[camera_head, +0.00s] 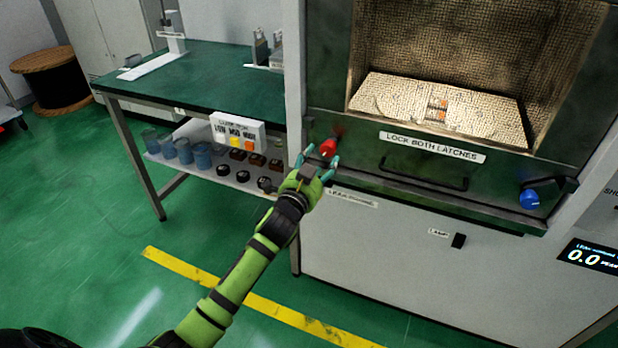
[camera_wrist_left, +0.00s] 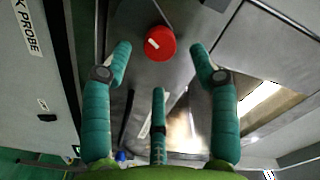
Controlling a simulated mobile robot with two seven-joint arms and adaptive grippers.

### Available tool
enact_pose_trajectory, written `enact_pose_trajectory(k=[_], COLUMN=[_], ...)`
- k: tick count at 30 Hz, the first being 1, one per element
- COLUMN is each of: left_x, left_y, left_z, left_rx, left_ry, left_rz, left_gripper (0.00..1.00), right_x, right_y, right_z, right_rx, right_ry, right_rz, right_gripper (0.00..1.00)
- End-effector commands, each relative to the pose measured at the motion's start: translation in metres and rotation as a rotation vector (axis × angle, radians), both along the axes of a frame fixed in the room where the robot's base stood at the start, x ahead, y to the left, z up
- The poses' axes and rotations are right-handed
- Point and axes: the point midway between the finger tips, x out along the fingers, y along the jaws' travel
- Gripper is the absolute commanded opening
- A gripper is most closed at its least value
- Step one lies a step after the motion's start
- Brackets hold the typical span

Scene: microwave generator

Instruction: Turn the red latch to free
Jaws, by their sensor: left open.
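The red latch (camera_head: 328,147) is a round red knob on the left end of the dark front frame of the microwave chamber (camera_head: 360,160). In the left wrist view the red latch (camera_wrist_left: 160,43) shows a short white mark on its face. My left gripper (camera_head: 321,160) is open just in front of the latch. In the left wrist view its teal fingers (camera_wrist_left: 160,60) stand on either side, short of the knob, with a clear gap and no visible contact. A blue latch (camera_head: 529,198) sits at the right end of the frame. My right gripper is not in view.
A dark bar handle (camera_head: 423,174) lies between the latches, below a "LOCK BOTH LATCHES" label (camera_head: 432,147). A green-topped bench (camera_head: 215,85) with several cups and knobs on its shelf stands left. The floor before the cabinet is clear.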

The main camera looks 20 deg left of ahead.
Motion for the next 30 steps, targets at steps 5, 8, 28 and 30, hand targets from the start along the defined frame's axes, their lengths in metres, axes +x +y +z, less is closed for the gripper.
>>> enact_pose_trajectory(k=[5,8,28,30], left_x=[-0.037,-0.054,-0.074,-0.074], left_y=[0.0,0.0,0.0,0.0], left_z=[-0.001,-0.001,0.001,0.0], left_rx=[0.0,-0.001,-0.001,-0.002], left_ry=[0.002,0.001,-0.001,0.002], left_rz=[-0.001,-0.001,-0.001,-0.001], left_gripper=[0.6,0.6,0.6,0.6], right_x=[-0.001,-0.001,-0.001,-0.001], right_y=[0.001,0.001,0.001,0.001], right_z=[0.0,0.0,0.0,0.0], right_rx=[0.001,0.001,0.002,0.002], right_ry=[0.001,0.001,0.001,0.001], right_rz=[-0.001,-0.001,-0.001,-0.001], right_gripper=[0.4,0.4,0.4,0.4])
